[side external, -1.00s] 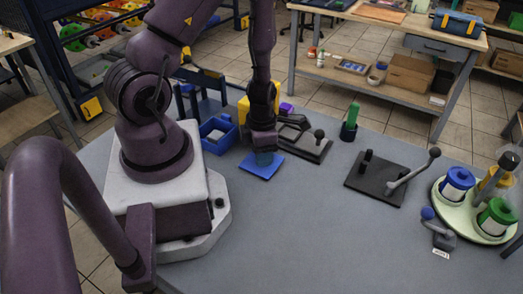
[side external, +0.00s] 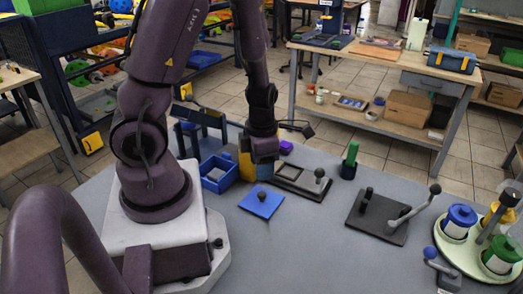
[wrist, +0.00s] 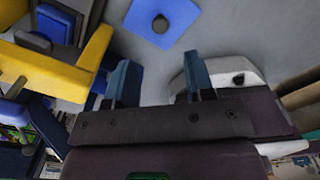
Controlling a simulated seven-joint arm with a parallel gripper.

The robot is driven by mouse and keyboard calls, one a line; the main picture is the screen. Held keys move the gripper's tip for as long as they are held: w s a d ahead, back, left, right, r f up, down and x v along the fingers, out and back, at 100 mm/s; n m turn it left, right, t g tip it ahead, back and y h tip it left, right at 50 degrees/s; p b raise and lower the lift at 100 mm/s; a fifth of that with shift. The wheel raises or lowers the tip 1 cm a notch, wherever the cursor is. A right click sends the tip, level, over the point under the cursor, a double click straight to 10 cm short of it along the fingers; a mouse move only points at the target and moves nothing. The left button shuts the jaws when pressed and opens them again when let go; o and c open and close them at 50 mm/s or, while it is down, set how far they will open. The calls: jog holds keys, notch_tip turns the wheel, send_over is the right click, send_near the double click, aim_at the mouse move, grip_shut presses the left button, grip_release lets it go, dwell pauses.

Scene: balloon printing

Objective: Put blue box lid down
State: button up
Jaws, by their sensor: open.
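The blue box lid (side external: 262,205), a flat blue square with a small round knob, lies on the grey table. It also shows at the top of the wrist view (wrist: 178,22), with the knob dark and nothing gripping it. My gripper (side external: 265,174) is above and just behind the lid in the side view, apart from it. In the wrist view my gripper (wrist: 158,78) has its two blue fingers wide apart with nothing between them. The open blue box (side external: 218,175) stands left of the lid, uncovered.
A yellow block (side external: 246,165) is partly hidden behind my gripper. A black framed fixture (side external: 302,180) stands right of it, with a green-topped post (side external: 350,160) beyond. A black lever plate (side external: 378,217) and a round tray with jars (side external: 455,250) are farther right. The front table is clear.

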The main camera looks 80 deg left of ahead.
jog(key=s+d+r+m+t, duration=0.1)
jog(key=d+r+m, duration=0.4)
jog(key=r+m, duration=0.7)
jog(key=s+d+r+m+t, duration=0.1)
jog(key=d+r+m+t, duration=0.3)
jog(key=r+m, duration=0.8)
jog(key=d+m, duration=0.1)
jog(key=m, duration=1.1)
jog(key=shift+d+r+t, duration=0.15)
jog(key=shift+r+t, duration=0.05)
jog(key=shift+t, duration=0.1)
